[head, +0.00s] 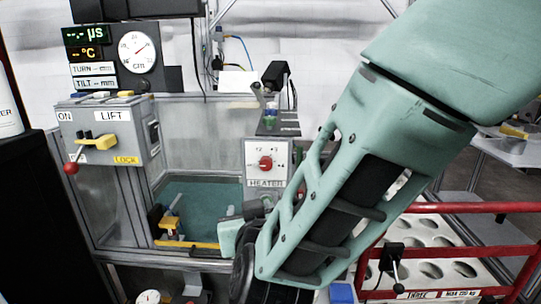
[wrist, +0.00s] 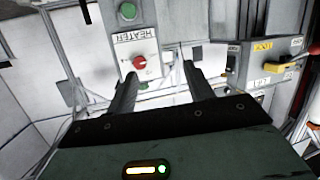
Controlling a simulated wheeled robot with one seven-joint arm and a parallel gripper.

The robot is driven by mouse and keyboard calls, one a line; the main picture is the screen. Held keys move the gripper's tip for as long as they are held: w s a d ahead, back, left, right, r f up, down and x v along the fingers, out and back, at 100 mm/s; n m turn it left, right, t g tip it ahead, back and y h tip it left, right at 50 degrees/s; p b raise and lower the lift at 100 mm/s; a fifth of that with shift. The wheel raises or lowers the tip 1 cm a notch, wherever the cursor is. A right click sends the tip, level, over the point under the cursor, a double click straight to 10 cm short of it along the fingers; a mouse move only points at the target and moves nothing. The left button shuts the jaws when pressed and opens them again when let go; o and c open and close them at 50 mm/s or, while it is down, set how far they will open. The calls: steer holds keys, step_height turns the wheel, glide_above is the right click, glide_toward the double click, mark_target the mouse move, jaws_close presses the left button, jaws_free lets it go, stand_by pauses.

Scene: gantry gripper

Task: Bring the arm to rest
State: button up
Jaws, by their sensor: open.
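My arm (head: 345,190) is a thick green link that comes down from the upper right of the head view and covers the middle right of the scene. My gripper (wrist: 160,72) shows in the wrist view with two dark fingers spread apart and nothing between them. The fingers point toward the white heater panel (wrist: 137,46) with its red knob. In the head view the fingers cannot be made out.
The heater panel (head: 267,162) stands just left of my arm. A tank with teal liquid (head: 200,207) is at the centre left. A lift control box (head: 107,130) with a red-tipped lever is at the left. A red rail (head: 470,208) surrounds a holed white rack at the right.

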steer(key=s+d+n+g+h+p, duration=0.2)
steer(key=s+d+n+g+p, duration=0.2)
steer(key=s+d+g, duration=1.1)
steer(key=s+d+r, duration=0.1)
steer(key=s+d, duration=0.2)
steer(key=s, duration=0.4)
steer(key=shift+d, duration=0.3)
